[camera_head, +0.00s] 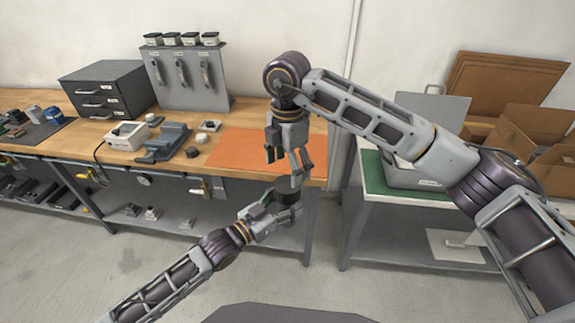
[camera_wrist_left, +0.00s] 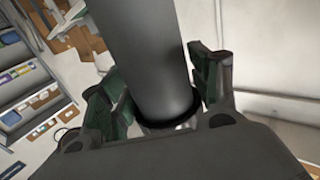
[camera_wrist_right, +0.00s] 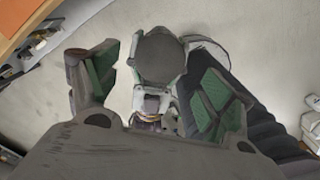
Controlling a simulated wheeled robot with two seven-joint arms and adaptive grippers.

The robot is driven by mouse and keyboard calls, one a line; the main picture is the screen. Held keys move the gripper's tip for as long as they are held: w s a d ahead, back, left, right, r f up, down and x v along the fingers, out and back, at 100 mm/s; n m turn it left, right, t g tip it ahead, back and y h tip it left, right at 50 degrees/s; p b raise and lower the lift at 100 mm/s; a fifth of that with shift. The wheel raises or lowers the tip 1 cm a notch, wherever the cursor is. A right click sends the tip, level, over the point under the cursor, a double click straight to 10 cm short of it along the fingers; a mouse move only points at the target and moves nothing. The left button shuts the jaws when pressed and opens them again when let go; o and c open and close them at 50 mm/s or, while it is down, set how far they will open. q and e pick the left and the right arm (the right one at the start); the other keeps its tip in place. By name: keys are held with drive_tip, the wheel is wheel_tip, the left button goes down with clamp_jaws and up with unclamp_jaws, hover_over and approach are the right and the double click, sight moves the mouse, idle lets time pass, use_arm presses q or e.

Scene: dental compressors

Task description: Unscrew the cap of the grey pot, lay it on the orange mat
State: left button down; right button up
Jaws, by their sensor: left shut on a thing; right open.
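The grey pot (camera_head: 287,207) is a dark cylinder held in the air in front of the bench. My left gripper (camera_head: 272,206) is shut around its side; the left wrist view shows the pot (camera_wrist_left: 155,50) between the green finger pads. Its round dark cap (camera_wrist_right: 160,57) faces my right wrist camera. I cannot tell the seam between cap and pot. My right gripper (camera_head: 299,172) points down just above the cap, open, with one finger on either side in its wrist view; I see no contact. The orange mat (camera_head: 235,150) lies on the bench behind and looks empty.
A grey-blue device (camera_head: 165,142), a white box (camera_head: 127,135) and small round parts (camera_head: 201,138) lie left of the mat. A grey drawer cabinet (camera_head: 105,88) stands further left. A table with a green mat (camera_head: 377,178) and cardboard boxes (camera_head: 520,130) is at right.

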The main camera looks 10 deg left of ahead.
sight(286, 185)
idle(0.4)
drive_tip(key=shift+f, duration=4)
drive_tip(key=c, duration=1.1)
drive_tip(key=shift+o, duration=0.3)
drive_tip(key=shift+n, duration=1.8)
drive_tip(key=shift+a, duration=0.1)
drive_tip(key=shift+s, duration=0.15)
